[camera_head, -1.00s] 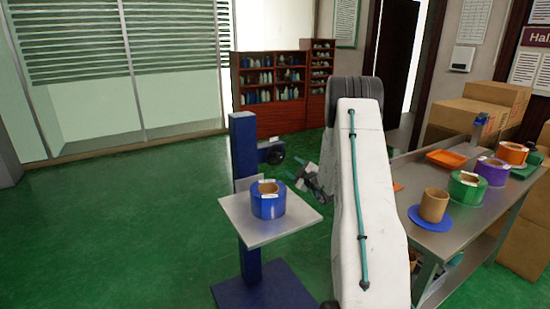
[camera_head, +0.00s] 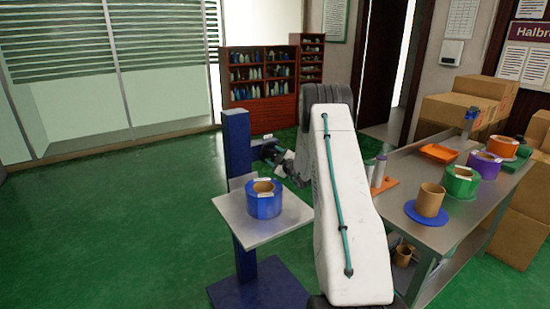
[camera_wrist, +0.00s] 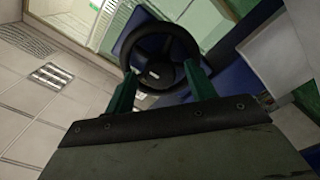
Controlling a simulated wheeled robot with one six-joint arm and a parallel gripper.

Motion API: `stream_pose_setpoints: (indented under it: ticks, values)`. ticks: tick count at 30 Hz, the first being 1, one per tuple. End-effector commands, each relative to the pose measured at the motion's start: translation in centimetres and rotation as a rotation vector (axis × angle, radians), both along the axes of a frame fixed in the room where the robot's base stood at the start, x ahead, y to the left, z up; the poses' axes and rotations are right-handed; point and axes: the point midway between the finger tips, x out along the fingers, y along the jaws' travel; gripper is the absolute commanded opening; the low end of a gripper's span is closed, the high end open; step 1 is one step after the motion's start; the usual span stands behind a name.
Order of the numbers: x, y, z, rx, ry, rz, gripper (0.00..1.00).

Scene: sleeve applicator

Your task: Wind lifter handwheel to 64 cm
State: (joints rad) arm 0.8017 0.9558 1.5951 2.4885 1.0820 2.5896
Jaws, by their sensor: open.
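The lifter is a blue column (camera_head: 237,160) on a blue base, with a grey platform (camera_head: 230,213) that bears a blue roll (camera_head: 264,200). The handwheel sits on the blue column's side. My gripper (camera_wrist: 157,85) is open, with its two green fingers apart at the wheel's lower rim. I cannot tell whether they touch the rim. In the head view my gripper (camera_head: 285,165) is small and close beside the column. The height scale cannot be read.
A metal table (camera_head: 395,210) on the right bears a brown roll on a blue disc (camera_head: 428,205), green (camera_head: 461,182), purple (camera_head: 484,166) and orange rolls, and an orange tray (camera_head: 438,152). Cardboard boxes (camera_head: 470,100) stand behind it. The green floor at left is clear.

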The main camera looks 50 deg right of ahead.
Motion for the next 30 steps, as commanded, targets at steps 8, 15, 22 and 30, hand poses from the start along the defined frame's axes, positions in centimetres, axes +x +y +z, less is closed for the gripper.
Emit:
stream_pose_setpoints:
  ticks: [8,15,22,30]
  values:
    - [0.0,-0.03,-0.02,0.0,0.001,-0.001,0.36]
    - [-0.02,-0.03,-0.02,-0.001,0.001,-0.001,0.11]
    - [-0.03,-0.03,-0.02,-0.041,0.01,-0.001,0.11]
    - [-0.04,-0.03,-0.05,-0.202,0.049,-0.001,0.11]
